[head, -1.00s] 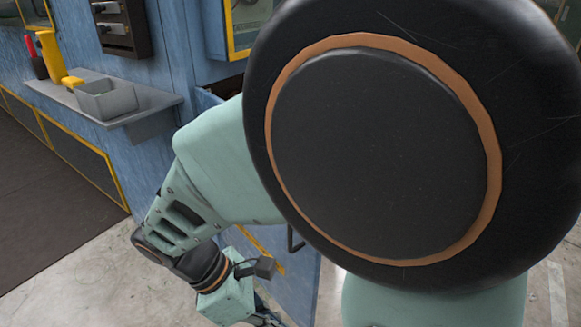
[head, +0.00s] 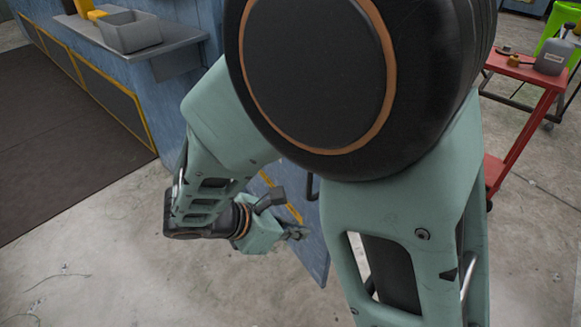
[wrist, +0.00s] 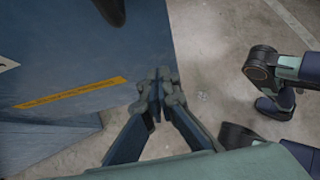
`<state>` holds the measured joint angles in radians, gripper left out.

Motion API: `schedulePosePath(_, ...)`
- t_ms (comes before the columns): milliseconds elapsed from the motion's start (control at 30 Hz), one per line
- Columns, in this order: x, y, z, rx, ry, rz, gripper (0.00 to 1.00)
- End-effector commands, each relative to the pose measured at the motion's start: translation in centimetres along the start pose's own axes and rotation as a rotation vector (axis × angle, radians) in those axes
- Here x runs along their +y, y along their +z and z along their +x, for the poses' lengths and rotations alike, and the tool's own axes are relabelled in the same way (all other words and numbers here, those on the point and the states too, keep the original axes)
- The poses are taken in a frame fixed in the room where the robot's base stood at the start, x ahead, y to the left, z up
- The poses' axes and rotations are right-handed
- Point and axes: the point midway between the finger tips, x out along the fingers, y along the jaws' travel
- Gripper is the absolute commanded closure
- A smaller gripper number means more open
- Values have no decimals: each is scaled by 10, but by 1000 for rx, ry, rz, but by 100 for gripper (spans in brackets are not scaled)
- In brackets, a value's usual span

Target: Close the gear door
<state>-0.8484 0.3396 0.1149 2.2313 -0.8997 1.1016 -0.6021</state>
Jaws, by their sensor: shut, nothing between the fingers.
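The gear door is a blue panel (head: 312,248) with a yellow stripe. In the head view it stands out from the blue machine at an angle, partly hidden behind my arm. Its dark handle (head: 313,187) shows beside my arm. In the wrist view the door (wrist: 85,50) fills the upper left, with a yellow label strip and part of the dark handle (wrist: 112,10) at the top. My gripper (head: 300,233) is low beside the door's lower part. In the wrist view my gripper (wrist: 158,82) is shut and empty at the door's edge; I cannot tell whether it touches.
A grey shelf (head: 170,45) with a grey bin (head: 126,32) juts from the blue machine at upper left. A red cart (head: 520,70) with a grey jug (head: 553,55) stands at right, near a green container (head: 556,45). The concrete floor at lower left is clear.

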Motion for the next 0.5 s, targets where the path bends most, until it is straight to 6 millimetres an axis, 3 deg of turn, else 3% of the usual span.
schedulePosePath(33, 0, 0, 12, 0, -2, 2, 100)
schedulePosePath(200, 0, 20, 26, 0, -1, 4, 100)
schedulePosePath(500, 0, 29, 33, 0, 0, 0, 100)
